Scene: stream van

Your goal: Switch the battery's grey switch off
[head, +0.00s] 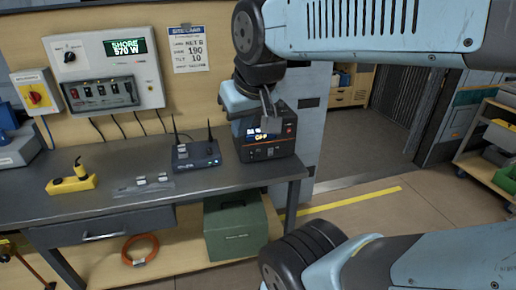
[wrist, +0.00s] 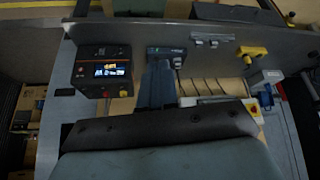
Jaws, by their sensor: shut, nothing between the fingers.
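The battery (head: 283,148) is a black box with orange marks, standing upright at the right end of the grey workbench. Its front carries a small lit display (head: 262,137) that seems to read OFF, though the text is small. My gripper (head: 268,118) is shut and empty, over the upper part of the battery in the head view and partly covering it. I cannot tell whether it touches. In the wrist view the battery (wrist: 104,70) is left of my gripper (wrist: 158,72), its display lit. I cannot make out the grey switch in either view.
A router (head: 196,155) with antennas stands left of the battery. A switch panel (head: 105,72) hangs on the wall. A green case (head: 235,226) is below.

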